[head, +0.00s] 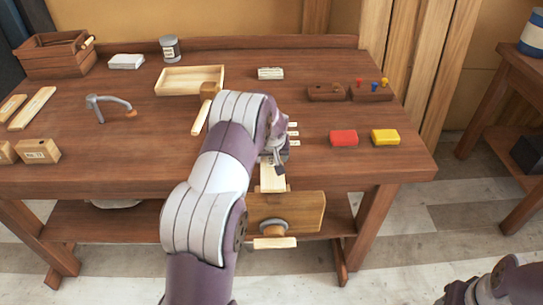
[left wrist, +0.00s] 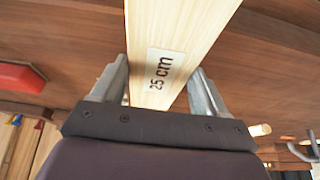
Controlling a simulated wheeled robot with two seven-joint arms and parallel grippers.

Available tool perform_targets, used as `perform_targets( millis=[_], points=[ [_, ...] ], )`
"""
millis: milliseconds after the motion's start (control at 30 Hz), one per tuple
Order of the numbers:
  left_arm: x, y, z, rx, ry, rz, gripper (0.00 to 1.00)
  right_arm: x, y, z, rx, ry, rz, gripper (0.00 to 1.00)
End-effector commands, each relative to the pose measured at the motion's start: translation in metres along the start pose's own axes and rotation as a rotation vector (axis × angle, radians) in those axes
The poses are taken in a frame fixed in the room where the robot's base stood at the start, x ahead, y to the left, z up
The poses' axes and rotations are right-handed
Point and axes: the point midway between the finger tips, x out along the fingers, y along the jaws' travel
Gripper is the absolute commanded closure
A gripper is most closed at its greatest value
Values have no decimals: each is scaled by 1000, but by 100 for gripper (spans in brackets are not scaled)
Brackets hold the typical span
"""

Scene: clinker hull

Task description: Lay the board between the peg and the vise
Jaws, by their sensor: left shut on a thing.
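A pale wooden board (head: 271,180), labelled "25 cm", is in my left gripper (head: 276,160). In the left wrist view the board (left wrist: 178,35) runs between the two fingers of the left gripper (left wrist: 160,92), which is shut on it. In the head view its near end reaches toward the vise (head: 308,210) on the bench's front edge, which has a wooden jaw and a bar handle. I cannot tell whether the board touches the bench or the vise. The peg is not visible; my left arm and gripper hide part of the bench. My right gripper is out of view.
A red block (head: 343,138) and a yellow block (head: 385,137) lie right of the gripper. A mallet (head: 201,117) and a shallow tray (head: 174,92) are behind and left of my arm. Small white labels (head: 293,133) lie near the gripper. The bench's front right is clear.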

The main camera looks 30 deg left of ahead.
Motion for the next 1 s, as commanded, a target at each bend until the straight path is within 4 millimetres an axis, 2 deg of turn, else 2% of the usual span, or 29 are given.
perform_targets(
  millis=[100,233,267,300,333,667,767,1000],
  points=[
    [10,0,4,-1,2,1,61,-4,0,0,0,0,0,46],
    [10,0,4,-1,3,1,61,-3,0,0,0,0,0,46],
    [10,0,4,-1,2,1,16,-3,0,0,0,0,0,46],
    [10,0,4,-1,2,1,3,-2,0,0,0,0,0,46],
    [10,0,4,-1,2,1,1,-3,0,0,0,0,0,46],
    [5,0,4,-1,2,1,1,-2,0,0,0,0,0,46],
    [-10,0,4,0,3,1,1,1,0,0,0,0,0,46],
    [-71,0,4,0,4,2,1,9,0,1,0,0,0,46]
  ],
)
